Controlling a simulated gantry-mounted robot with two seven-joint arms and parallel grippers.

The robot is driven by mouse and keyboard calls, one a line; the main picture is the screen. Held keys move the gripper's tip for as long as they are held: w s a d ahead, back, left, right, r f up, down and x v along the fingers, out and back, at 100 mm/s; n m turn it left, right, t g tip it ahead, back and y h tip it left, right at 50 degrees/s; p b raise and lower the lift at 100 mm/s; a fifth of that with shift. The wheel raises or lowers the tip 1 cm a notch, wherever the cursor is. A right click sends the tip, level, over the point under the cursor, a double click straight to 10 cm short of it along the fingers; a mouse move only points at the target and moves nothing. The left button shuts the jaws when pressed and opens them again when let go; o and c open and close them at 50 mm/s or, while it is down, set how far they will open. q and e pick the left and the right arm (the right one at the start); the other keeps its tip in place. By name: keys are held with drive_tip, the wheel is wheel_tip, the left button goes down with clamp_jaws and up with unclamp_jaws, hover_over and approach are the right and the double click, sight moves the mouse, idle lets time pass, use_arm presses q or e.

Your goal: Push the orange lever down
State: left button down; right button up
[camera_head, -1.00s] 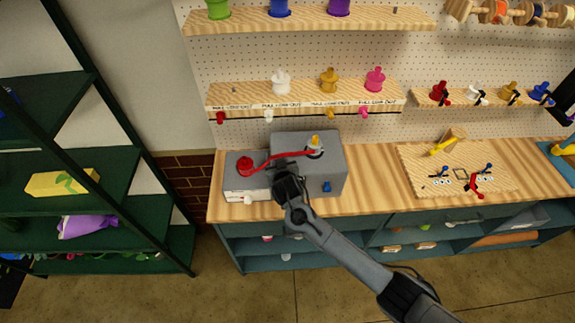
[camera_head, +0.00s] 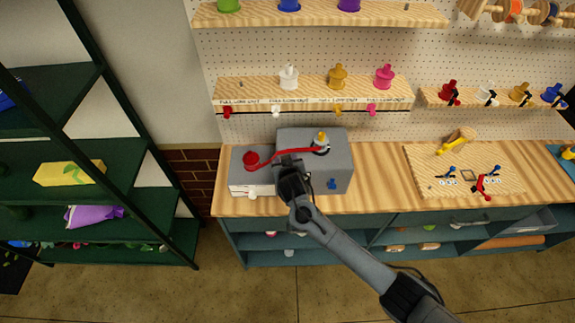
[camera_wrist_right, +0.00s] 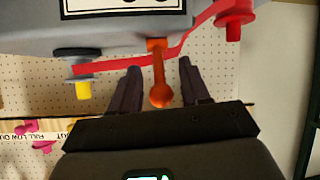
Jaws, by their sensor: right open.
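The orange lever (camera_wrist_right: 159,80) shows in the right wrist view, a short arm with a round knob at its end, hanging from the grey machine (camera_wrist_right: 215,12). My right gripper (camera_wrist_right: 159,68) is open, with one finger on each side of the lever. I see no clear contact between finger and lever. In the head view my right gripper (camera_head: 291,164) is at the front of the grey machine (camera_head: 340,175) and hides the lever. A red ribbon (camera_head: 285,152) runs from a red knob (camera_head: 250,160) to a yellow-topped post (camera_head: 321,143). My left gripper is not in view.
The machine stands on a wooden bench (camera_head: 385,170). A wooden board (camera_head: 465,175) with small tools lies at the right. A green shelf rack (camera_head: 145,165) stands at the left.

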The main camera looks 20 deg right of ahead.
drive_tip(key=v, duration=1)
drive_tip(key=shift+s, duration=0.3)
